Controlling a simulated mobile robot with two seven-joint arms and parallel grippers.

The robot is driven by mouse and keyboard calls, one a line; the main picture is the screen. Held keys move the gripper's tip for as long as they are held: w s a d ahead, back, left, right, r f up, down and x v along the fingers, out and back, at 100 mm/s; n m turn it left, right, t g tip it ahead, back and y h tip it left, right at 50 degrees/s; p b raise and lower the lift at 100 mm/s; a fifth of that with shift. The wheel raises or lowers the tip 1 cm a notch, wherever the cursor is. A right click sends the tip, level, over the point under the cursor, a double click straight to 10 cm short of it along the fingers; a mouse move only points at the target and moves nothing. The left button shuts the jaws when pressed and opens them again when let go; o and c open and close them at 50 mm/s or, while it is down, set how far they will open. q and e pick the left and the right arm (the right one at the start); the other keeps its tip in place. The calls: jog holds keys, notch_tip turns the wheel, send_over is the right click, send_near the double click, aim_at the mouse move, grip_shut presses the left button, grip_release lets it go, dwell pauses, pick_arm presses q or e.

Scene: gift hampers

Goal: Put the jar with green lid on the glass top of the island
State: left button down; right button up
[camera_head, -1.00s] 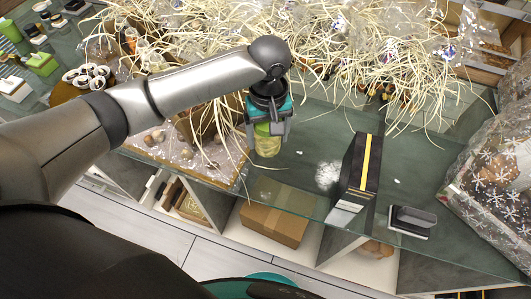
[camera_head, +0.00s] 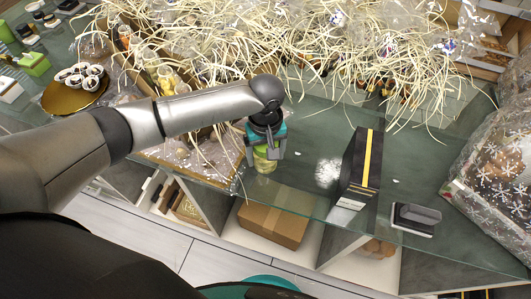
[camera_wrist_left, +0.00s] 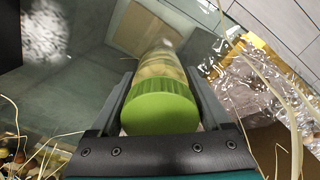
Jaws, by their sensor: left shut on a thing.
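The jar with green lid (camera_head: 265,161) is in my left gripper (camera_head: 265,150), which points down over the glass top (camera_head: 310,160) of the island. In the left wrist view the green lid (camera_wrist_left: 160,108) sits between the two fingers, with the pale jar body beyond it. The jar looks upright, with its base at or very close to the glass; I cannot tell whether it touches. The fingers hide part of the jar in the head view. My right gripper is not in view.
A black box with a yellow stripe (camera_head: 360,165) stands to the right, with a small black and white item (camera_head: 415,218) beyond it. Straw-filled hampers (camera_head: 330,50) line the back. A snowflake-patterned wrapped hamper (camera_head: 495,180) is at far right. Glass between jar and black box is mostly clear.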

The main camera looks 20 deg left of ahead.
pick_arm(q)
jog(key=shift+c, duration=1.4)
grip_release()
jog(key=shift+f, duration=0.1)
jog(key=shift+o, duration=1.4)
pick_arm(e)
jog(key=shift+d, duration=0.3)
pick_arm(q)
notch_tip(320, 180, up, 12)
jog(key=p, duration=0.3)
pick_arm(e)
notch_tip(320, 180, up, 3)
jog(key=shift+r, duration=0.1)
